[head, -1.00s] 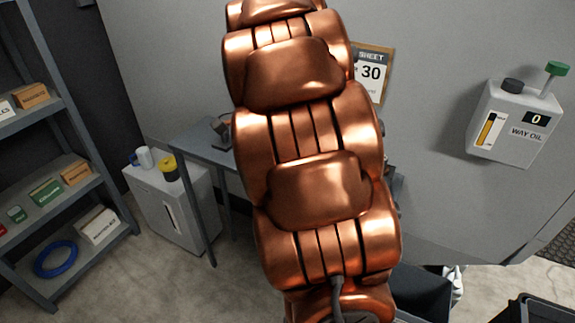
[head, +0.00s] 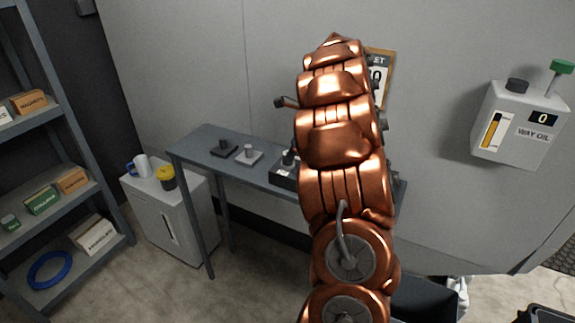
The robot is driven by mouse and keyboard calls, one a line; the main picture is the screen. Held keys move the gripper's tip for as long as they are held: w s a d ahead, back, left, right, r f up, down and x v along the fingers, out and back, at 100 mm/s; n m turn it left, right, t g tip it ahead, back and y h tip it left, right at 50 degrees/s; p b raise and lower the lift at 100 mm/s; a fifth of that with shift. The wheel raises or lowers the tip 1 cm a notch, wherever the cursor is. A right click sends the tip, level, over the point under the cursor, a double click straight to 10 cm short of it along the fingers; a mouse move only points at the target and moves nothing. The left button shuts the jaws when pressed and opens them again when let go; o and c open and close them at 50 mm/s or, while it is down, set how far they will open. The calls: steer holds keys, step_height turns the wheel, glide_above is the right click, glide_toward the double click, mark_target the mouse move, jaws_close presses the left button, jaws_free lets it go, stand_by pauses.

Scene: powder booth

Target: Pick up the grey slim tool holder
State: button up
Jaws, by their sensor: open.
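The workbench (head: 207,159) in the head view carries several small tool pieces. A dark piece with a short upright post (head: 223,148) stands at the left. To its right is a light grey piece with an upright cylinder on a flat square base (head: 249,155). Farther right, a dark block (head: 283,177) has a grey-black upright piece (head: 288,158), partly beside my arm. I cannot tell which is the grey slim tool holder; it may be hidden behind my arm. My gripper is not clearly seen; my copper arm covers that area.
A white cabinet (head: 172,222) with a mug (head: 141,166) and a yellow-topped dark container (head: 166,178) stands left of the bench. A shelf (head: 70,129) is at far left. A way oil unit (head: 519,122) hangs on the right wall. A small dark part (head: 281,103) juts out left of my arm.

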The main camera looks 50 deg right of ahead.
mark_target(288, 166)
steer(key=shift+d+p+x, duration=0.15)
steer(key=shift+p+x, duration=0.25)
steer(key=shift+x, duration=0.95)
steer(key=shift+d+p+x, duration=0.1)
steer(key=shift+p+x, duration=0.25)
steer(key=shift+x, duration=1)
jaws_close()
